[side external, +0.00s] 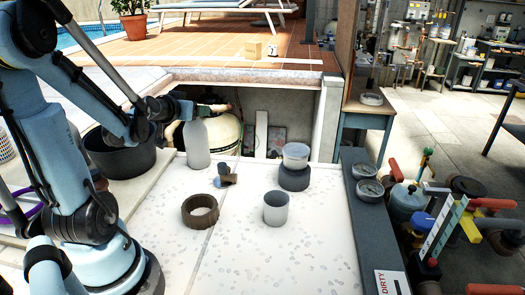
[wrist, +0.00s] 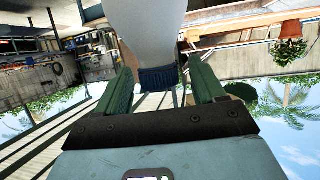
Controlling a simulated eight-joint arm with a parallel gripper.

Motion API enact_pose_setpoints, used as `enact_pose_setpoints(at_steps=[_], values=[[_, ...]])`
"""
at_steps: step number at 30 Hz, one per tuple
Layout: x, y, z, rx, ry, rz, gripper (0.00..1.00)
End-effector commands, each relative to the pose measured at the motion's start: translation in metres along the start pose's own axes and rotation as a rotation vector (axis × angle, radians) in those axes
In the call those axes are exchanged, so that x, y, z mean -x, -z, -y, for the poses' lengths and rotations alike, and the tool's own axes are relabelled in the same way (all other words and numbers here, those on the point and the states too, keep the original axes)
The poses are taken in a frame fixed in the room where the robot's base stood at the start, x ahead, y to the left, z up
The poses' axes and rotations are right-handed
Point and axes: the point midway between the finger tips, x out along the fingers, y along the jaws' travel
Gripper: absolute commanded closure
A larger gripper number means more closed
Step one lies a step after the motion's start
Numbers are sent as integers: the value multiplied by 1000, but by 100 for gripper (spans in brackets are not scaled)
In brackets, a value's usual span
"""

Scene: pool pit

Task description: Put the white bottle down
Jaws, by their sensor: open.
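The white bottle (side external: 197,143) stands upright near the back edge of the white speckled slab in the side external view. The fingers are open, with a gap visible on the right of the cap. Whether the left finger touches the bottle is unclear.
On the slab (side external: 270,245) are a brown ring (side external: 201,222), a grey cup (side external: 276,218), a small brown-and-blue item (side external: 226,176), and a white-lidded jar (side external: 295,155) on a dark round base (side external: 294,177). A dark tub (side external: 120,160) stands left. A pit opens behind.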

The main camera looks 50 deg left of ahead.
Motion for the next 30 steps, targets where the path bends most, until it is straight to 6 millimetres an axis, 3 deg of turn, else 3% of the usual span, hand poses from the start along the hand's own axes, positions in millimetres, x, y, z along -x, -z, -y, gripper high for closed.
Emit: enact_pose_setpoints(at_steps=[30], values=[[86, 0, 0, 1, 1, 0, 31]])
